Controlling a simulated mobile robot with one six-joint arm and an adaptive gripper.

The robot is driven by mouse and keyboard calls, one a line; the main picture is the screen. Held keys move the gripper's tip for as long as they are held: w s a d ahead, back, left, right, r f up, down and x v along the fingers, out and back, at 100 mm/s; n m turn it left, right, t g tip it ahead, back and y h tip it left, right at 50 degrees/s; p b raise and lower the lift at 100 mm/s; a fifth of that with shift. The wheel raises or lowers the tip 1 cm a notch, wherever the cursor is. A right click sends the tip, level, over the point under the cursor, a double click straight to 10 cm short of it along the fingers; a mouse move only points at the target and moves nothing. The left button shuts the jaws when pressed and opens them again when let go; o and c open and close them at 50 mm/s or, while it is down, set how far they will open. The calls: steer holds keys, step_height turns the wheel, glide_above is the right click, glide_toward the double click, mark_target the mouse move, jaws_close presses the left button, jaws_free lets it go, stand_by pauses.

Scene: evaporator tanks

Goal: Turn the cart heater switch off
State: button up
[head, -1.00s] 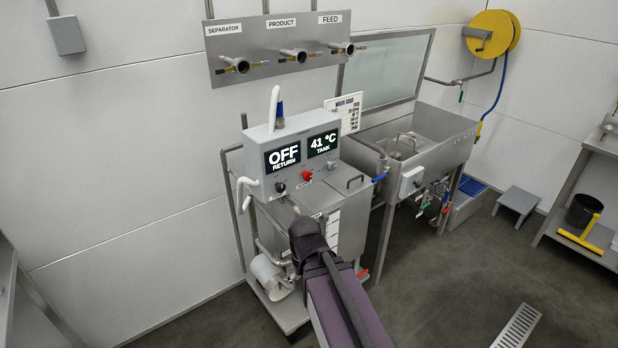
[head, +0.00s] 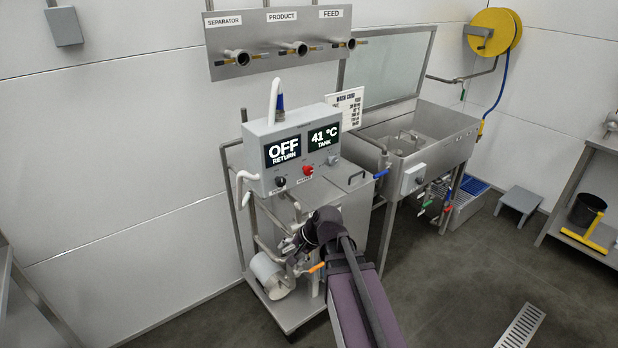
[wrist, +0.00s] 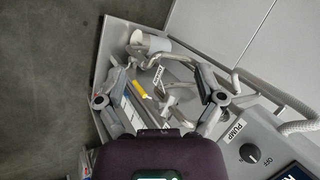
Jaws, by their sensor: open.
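The cart's grey control box (head: 250,165) carries an OFF/RETURN display (head: 283,150) and a 41 °C TANK display (head: 323,138). Under them sit a black pump knob (head: 280,181), a red heater knob (head: 307,170) and a grey knob (head: 333,160). The red knob's pointing is too small to read. My gripper (head: 290,245) is low in front of the cart, below the box. In the wrist view, its fingers (wrist: 160,100) are spread and empty above the cart's piping. The pump knob (wrist: 250,153), by the word OFF, is right of the fingers; the red knob is out of that view.
A white hose (head: 243,185) hangs at the box's left side. A motor (head: 268,272), pipes and an orange valve handle (head: 317,267) sit low on the cart. A wash sink (head: 440,150) stands to the right. The floor in front is open.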

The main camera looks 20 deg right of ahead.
steer(key=w+d+r+m+t+y+b, duration=0.2)
steer(key=w+d+m+t, duration=0.15)
steer(key=w+m, duration=0.25)
steer(key=m+t+h+b, duration=0.1)
steer(key=m+t+b, duration=0.4)
steer(key=m+t, duration=0.9)
glide_toward(310, 172)
steer(key=s+r+m+g, duration=0.1)
steer(key=s+d+r+m+g, duration=0.1)
steer(key=g, duration=0.1)
steer(key=s+d+r+m+g, duration=0.1)
steer(key=m, duration=0.1)
steer(key=shift+s+r+g, duration=0.2)
steer(key=shift+r+g, duration=0.05)
steer(key=shift+r, duration=0.15)
steer(key=shift+w+a, duration=0.1)
steer(key=shift+a, duration=0.05)
steer(key=x, duration=1.3)
steer(key=shift+w, duration=0.3)
steer(key=c, duration=1.1)
